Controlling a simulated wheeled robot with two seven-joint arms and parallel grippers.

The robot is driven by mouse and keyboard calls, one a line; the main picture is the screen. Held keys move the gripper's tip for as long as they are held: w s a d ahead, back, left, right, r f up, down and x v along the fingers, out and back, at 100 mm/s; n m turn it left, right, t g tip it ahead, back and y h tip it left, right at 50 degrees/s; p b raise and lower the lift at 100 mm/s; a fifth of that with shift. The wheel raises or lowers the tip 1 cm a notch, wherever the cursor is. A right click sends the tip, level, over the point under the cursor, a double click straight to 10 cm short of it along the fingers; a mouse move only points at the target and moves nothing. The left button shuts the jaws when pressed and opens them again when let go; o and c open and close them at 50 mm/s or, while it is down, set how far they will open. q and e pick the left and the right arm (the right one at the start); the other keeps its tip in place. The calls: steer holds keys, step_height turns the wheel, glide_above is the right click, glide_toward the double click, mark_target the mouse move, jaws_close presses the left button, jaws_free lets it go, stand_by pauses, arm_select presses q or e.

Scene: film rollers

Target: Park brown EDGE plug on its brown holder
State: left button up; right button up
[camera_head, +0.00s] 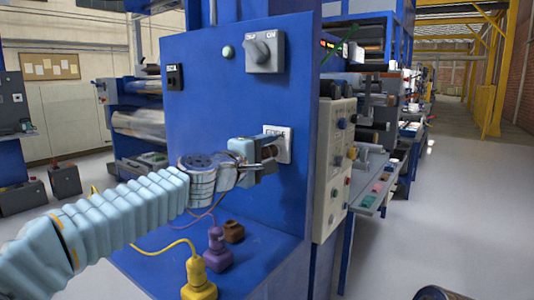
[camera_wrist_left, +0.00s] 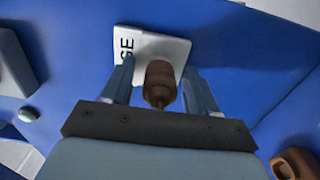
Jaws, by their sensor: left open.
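The brown EDGE plug (camera_head: 269,151) sits at the white socket plate (camera_head: 287,146) on the blue panel. In the left wrist view the plug (camera_wrist_left: 160,80) stands out from the plate (camera_wrist_left: 172,47), whose lettering is partly hidden. My left gripper (camera_head: 266,150) is open at the plug. In the left wrist view its fingers (camera_wrist_left: 158,74) are on either side of the plug, with gaps visible. The brown holder (camera_head: 233,231) stands empty on the blue shelf below, and also shows at the lower right of the left wrist view (camera_wrist_left: 295,163). My right gripper is out of view.
A purple plug (camera_head: 217,250) and a yellow plug (camera_head: 198,280) with cables stand left of the brown holder on the blue shelf (camera_head: 262,262). A grey rotary switch (camera_head: 265,51) is above the socket. A control box (camera_head: 333,168) is to the right.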

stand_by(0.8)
arm_select(q)
jaws_close()
steer(key=shift+b+v, duration=0.9)
steer(key=shift+v, duration=2.1)
